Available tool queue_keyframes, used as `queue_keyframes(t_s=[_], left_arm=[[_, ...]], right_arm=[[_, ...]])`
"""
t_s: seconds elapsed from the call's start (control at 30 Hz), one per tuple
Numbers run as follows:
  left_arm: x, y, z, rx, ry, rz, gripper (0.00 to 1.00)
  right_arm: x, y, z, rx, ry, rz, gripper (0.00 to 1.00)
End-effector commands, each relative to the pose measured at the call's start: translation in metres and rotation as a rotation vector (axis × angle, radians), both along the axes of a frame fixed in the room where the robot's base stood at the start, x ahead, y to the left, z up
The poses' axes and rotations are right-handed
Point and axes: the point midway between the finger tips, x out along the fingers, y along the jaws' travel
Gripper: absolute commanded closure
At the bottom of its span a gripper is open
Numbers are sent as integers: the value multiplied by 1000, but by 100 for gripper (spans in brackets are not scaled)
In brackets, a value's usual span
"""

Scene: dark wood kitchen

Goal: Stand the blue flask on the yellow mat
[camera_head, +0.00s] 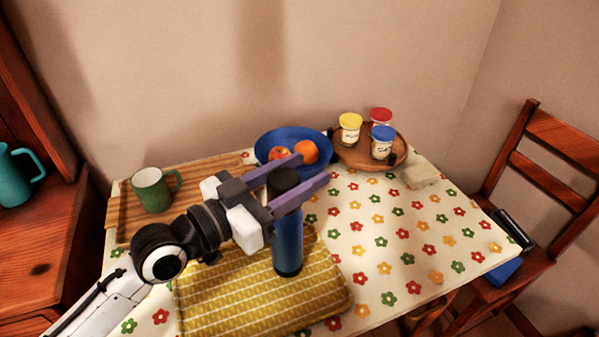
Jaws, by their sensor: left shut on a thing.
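The blue flask (288,243) has a dark cap and dark base and looks upright. It is over the right part of the yellow mat (225,300), which is patterned and lies on the table's near side. I cannot tell whether the flask's base touches the mat or hangs just above it. My left gripper (300,177) reaches in from the left and is shut on the flask near its cap, one purple finger on each side. My right gripper is not in view.
A blue bowl (267,143) with fruit stands behind the flask. A round wooden board (356,158) holds jars at the back. A green mug (151,191) stands on a wooden tray (123,222) at left. The flowered table's (400,245) right side is mostly clear.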

Motion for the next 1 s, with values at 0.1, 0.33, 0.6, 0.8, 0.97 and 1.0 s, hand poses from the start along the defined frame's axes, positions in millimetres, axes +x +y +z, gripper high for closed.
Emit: queue_keyframes(t_s=[0.1,0.33,0.6,0.8,0.97,1.0], left_arm=[[0,0,-2,-3,-5,0,95],[0,0,-3,0,0,0,38],[-1,2,1,0,0,0,38],[-22,29,-3,7,0,1,38],[-42,57,-3,7,0,1,38],[-46,63,-3,7,1,2,38]], right_arm=[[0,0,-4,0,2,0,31],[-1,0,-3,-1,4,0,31],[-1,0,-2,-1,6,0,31],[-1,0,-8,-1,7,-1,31],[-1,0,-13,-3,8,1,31],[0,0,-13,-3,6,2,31]])
